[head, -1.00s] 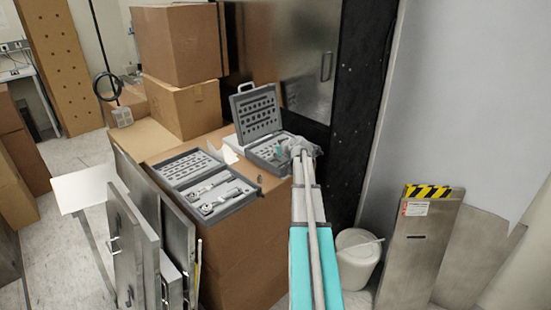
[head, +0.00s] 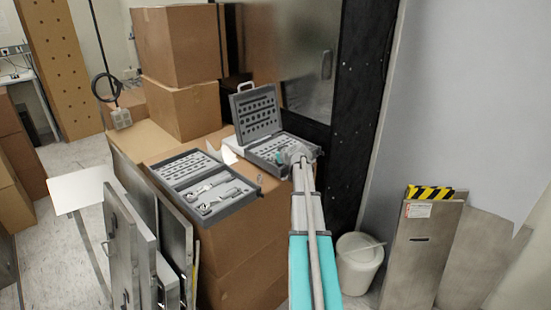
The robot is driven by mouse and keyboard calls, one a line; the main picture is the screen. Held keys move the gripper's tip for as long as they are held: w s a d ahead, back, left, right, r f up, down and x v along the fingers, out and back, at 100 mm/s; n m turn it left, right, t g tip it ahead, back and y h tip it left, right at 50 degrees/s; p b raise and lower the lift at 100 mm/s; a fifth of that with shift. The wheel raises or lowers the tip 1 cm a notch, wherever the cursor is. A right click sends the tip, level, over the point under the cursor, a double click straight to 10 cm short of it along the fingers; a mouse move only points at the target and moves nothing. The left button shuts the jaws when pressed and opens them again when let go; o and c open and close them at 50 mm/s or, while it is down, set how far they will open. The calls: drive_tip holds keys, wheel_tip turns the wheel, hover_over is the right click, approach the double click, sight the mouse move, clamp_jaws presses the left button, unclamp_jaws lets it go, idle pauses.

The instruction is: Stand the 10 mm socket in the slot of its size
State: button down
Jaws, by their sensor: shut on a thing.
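An open grey socket case (head: 258,158) stands on the large cardboard box, its lid (head: 255,113) raised behind it and showing rows of dark slots. I cannot tell whether the held thing touches the case. The size marks on the slots cannot be read.
A second grey tray (head: 205,190) with rows of slots and larger bright tools lies to the left on the same box (head: 235,235). Stacked cartons (head: 180,48) stand behind. Metal panels (head: 130,245) lean at the front left. A white bucket (head: 359,262) stands right of the box.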

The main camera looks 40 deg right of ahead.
drive_tip(key=shift+f, duration=0.2)
drive_tip(key=c, duration=0.8)
unclamp_jaws()
drive_tip(key=shift+o, duration=0.2)
drive_tip(key=shift+r, duration=0.15)
drive_tip(key=shift+r, duration=0.15)
drive_tip(key=p+v, duration=0.6)
drive_tip(key=v, duration=0.6)
